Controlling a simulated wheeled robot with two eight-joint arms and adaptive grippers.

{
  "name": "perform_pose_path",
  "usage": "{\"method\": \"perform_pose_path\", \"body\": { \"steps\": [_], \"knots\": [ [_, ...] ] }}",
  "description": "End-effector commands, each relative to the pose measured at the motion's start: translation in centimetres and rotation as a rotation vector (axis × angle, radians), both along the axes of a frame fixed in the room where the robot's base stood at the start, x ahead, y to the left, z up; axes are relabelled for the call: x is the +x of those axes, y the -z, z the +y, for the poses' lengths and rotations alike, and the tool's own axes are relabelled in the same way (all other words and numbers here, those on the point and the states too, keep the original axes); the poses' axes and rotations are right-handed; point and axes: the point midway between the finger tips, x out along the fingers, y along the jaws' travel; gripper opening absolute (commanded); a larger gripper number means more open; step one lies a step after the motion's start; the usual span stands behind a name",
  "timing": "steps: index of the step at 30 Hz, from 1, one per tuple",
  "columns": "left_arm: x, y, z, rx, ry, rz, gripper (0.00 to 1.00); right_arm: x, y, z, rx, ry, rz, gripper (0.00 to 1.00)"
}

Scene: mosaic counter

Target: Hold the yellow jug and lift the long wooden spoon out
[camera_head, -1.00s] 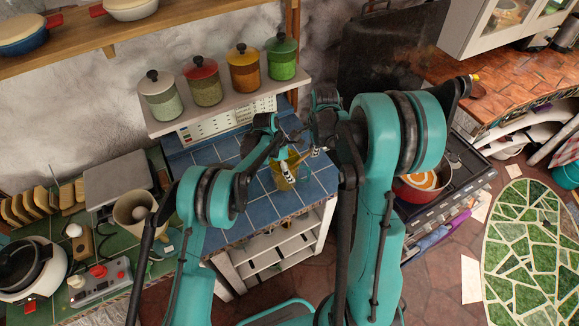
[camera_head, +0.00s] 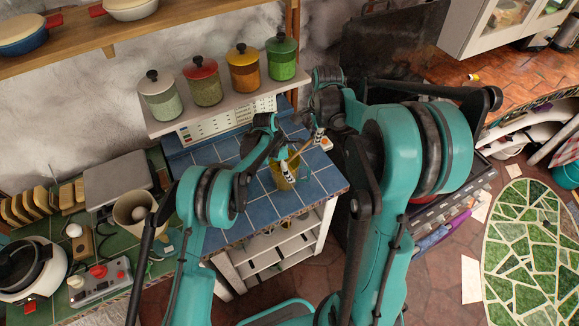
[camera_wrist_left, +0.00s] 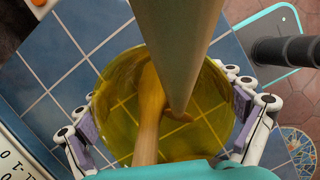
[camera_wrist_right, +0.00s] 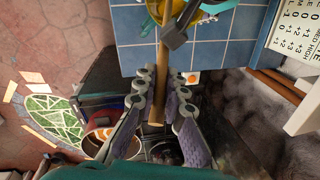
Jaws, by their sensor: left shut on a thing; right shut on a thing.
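The yellow see-through jug (camera_head: 284,178) stands on the blue tiled counter; in the left wrist view (camera_wrist_left: 115,100) it fills the middle. My left gripper (camera_head: 287,171) is shut around the jug, with a finger on each side of it in the left wrist view. The long wooden spoon (camera_wrist_right: 162,62) slants out of the jug, and it also shows inside it in the left wrist view (camera_wrist_left: 148,118). My right gripper (camera_wrist_right: 164,92) is shut on the spoon's handle, to the right of the jug in the head view. The spoon's lower end is partly hidden.
A shelf with several lidded canisters (camera_head: 243,70) is behind the counter. A pot with orange contents (camera_wrist_right: 98,133) sits on the stove to the right.

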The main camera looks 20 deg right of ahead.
Motion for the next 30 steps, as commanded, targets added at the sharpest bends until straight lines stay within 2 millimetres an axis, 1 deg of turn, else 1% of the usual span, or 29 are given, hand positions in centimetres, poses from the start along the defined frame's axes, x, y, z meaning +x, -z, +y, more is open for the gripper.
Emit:
{"method": "perform_pose_path", "body": {
  "steps": [3, 30],
  "knots": [
    [-0.1, 0.1, -0.1, 0.002, 0.003, -0.001, 0.77, 0.1, -1.2, 0.1, 0.003, -0.001, -0.005, 0.00],
    [-0.1, 0.1, -0.1, 0.002, 0.002, -0.001, 0.77, 0.1, -8.7, 0.2, 0.003, -0.001, -0.004, 0.00]
  ]
}}
